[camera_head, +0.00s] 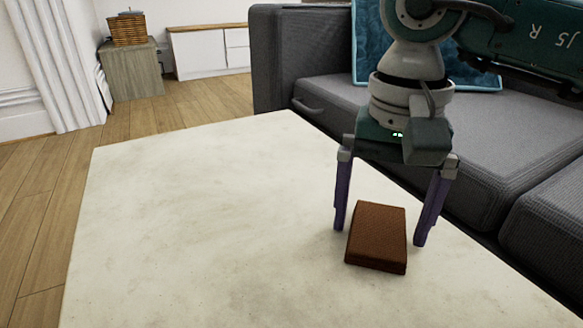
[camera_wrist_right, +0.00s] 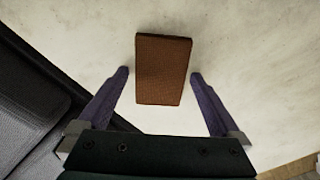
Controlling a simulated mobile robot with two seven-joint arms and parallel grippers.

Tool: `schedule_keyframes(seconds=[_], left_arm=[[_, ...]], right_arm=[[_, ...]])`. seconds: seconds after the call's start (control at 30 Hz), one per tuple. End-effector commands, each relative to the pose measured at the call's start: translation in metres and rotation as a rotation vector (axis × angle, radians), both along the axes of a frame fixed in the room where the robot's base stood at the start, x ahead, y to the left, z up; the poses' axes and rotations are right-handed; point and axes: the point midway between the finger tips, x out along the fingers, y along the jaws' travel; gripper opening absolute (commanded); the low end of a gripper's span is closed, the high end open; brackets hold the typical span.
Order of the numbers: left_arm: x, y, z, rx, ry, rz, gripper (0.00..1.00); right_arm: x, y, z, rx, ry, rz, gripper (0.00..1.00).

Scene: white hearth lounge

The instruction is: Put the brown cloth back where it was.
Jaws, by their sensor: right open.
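The brown cloth (camera_head: 377,238) is a folded, flat block lying on the pale tabletop (camera_head: 200,220) near its right side. It also shows in the right wrist view (camera_wrist_right: 163,70), between and a little beyond the fingertips. My right gripper (camera_head: 380,238) is open, its purple fingers pointing down on either side of the cloth. Gaps show between the cloth and both fingers in the wrist view (camera_wrist_right: 160,75). My left gripper is in neither view.
A grey sofa (camera_head: 320,95) with a blue cushion (camera_head: 370,50) stands behind and right of the table. A wooden cabinet (camera_head: 135,75) with a basket (camera_head: 127,30) and a white sideboard (camera_head: 200,55) stand at the back. The table's left and middle are clear.

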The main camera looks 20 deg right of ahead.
Motion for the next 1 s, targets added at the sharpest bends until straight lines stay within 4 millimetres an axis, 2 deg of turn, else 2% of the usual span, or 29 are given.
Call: schedule_keyframes(seconds=[0.17, 0.3, 0.5, 0.7, 1.0], left_arm=[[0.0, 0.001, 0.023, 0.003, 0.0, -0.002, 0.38], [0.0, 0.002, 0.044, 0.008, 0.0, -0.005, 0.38], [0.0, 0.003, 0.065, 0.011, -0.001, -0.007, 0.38], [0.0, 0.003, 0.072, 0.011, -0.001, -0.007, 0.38], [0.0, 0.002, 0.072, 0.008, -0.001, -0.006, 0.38]], right_arm=[[0.001, 0.0, 0.033, -0.001, -0.003, 0.001, 1.0], [0.001, 0.0, 0.067, 0.0, -0.004, 0.0, 1.0], [0.001, 0.0, 0.105, -0.001, -0.003, 0.0, 1.0], [0.0, 0.0, 0.122, -0.001, -0.001, 0.001, 1.0], [0.0, 0.0, 0.122, 0.0, 0.0, 0.0, 1.0]])
